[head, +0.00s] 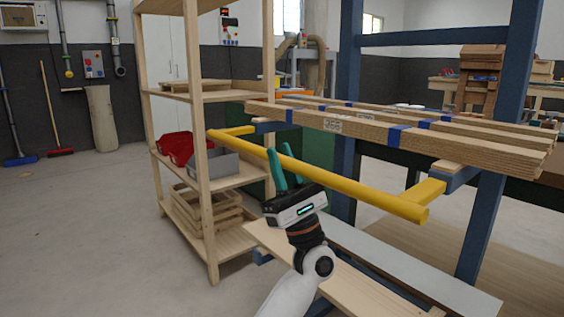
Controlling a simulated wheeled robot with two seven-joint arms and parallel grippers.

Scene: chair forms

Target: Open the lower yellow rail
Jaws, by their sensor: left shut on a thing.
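The yellow rail (345,184) is a long bar with a short arm at each end. It runs across the front of the blue rack, from the wooden shelf on the left to the rack's right post. My left gripper (277,165) comes up from below with its teal fingers at the rail, left of its middle. The fingers are shut on the rail. Only one yellow rail is in view. My right gripper is not in view.
Wooden planks (400,128) with blue bands lie on the rack just above the rail. A wooden shelf (205,180) with red and grey bins stands close on the left. Boards (340,262) lie lower on the rack. The floor (90,230) at left is clear.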

